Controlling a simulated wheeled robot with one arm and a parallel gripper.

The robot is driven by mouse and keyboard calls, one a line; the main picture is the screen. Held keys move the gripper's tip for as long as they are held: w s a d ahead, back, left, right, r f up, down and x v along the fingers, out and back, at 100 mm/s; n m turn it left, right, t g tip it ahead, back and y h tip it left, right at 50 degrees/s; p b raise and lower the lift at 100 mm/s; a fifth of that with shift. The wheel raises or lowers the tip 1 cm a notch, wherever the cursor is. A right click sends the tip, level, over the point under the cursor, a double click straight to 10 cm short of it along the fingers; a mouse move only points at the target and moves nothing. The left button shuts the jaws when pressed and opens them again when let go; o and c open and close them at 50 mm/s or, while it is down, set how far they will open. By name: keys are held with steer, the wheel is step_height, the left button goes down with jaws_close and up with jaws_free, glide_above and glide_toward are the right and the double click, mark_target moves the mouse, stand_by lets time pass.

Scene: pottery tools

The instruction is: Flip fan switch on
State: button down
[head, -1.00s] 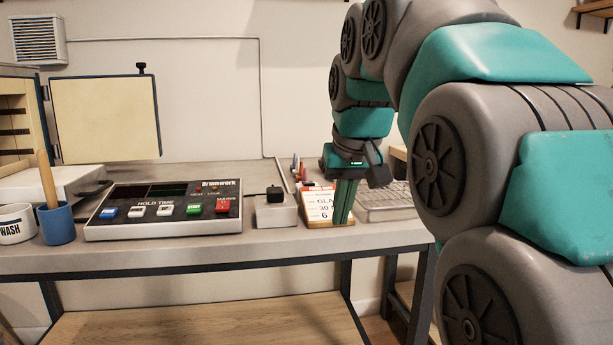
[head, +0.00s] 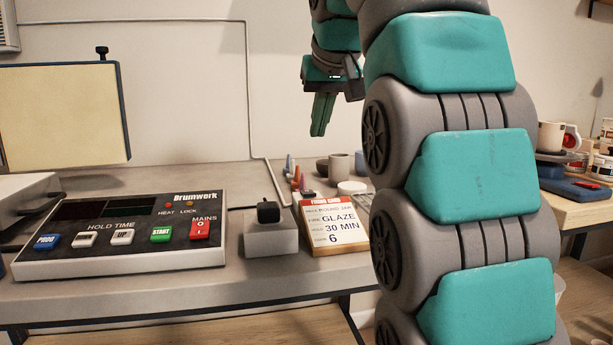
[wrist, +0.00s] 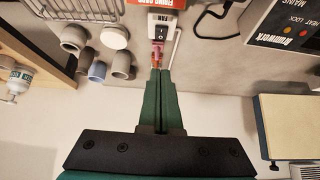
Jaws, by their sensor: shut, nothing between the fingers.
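In the wrist view, a small pale box (wrist: 161,24) marked FAN carries a black rocker switch (wrist: 161,29). I cannot tell which way the rocker is tipped. In the head view the box is mostly hidden behind the firing card (head: 333,224). My gripper (head: 319,130) has green fingers pressed together, pointing down, empty, and is raised above the back of the bench. In the wrist view the fingertips (wrist: 160,72) appear just below the FAN box in the picture, apart from it, with small coloured cones (wrist: 157,57) between them.
The Drumwerk control panel (head: 122,232) lies on the bench at left. A grey block with a black knob (head: 269,213) stands between panel and card. Cups (head: 339,164) and a white lid (head: 352,187) sit behind the card. A thin pipe runs along the wall and bench.

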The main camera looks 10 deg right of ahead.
stand_by(0.3)
glide_above(309, 192)
steer(key=s, duration=0.2)
step_height(309, 192, down, 8)
steer(key=shift+w+f+b, duration=0.1)
steer(key=shift+f+b, duration=0.1)
steer(key=shift+b, duration=0.2)
steer(key=shift+s+f, duration=0.15)
steer(key=shift+f, duration=0.7)
steer(key=shift+s+f, duration=0.15)
steer(key=shift+f, duration=0.7)
